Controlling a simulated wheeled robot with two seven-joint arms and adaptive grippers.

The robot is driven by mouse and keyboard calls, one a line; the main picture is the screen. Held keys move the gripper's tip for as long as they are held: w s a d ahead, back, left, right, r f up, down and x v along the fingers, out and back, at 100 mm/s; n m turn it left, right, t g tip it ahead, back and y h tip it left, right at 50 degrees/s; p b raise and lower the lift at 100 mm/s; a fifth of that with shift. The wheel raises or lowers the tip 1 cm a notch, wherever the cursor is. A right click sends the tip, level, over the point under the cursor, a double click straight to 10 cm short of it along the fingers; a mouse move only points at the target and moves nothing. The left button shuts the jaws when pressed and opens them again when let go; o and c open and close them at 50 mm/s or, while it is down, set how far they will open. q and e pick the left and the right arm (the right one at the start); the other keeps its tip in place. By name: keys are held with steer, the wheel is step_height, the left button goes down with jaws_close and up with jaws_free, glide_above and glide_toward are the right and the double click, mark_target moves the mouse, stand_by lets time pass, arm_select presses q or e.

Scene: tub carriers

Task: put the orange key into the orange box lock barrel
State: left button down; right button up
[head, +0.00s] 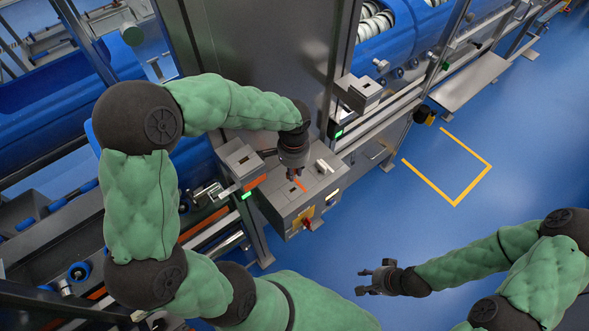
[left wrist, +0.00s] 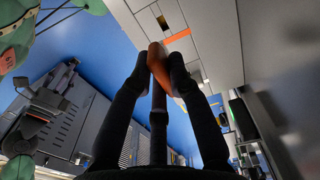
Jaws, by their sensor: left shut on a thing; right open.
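My left gripper (head: 291,176) points down just above the top of a grey box (head: 272,198). In the left wrist view its fingers (left wrist: 159,64) are shut on an orange key (left wrist: 157,58). The key reaches up towards the box's grey surface; I cannot tell whether it touches. An orange strip (head: 300,185) lies on the box top beside the gripper, and it also shows in the left wrist view (left wrist: 177,36). I cannot make out the lock barrel's opening. My right gripper (head: 361,281) is open and empty over the blue floor, away from the box.
A yellow plate with a red handle (head: 307,223) is on the box's front. Another grey box (head: 240,160) stands left of the gripper, and one more (head: 364,92) at the upper right. A steel cabinet (head: 270,60) rises behind. The floor (head: 390,215) at right is clear.

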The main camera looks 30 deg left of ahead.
arm_select(q)
steer(key=shift+a, duration=0.15)
steer(key=shift+f, duration=0.1)
stand_by(0.3)
steer(key=b, duration=0.4)
glide_above(293, 186)
steer(key=s+d, duration=0.1)
steer(key=shift+s+f, duration=0.2)
steer(key=shift+f, duration=2.6)
steer(key=shift+f+b, duration=1.3)
steer(key=shift+f, duration=0.3)
steer(key=c, duration=1.1)
jaws_free()
steer(key=shift+r, duration=3.75)
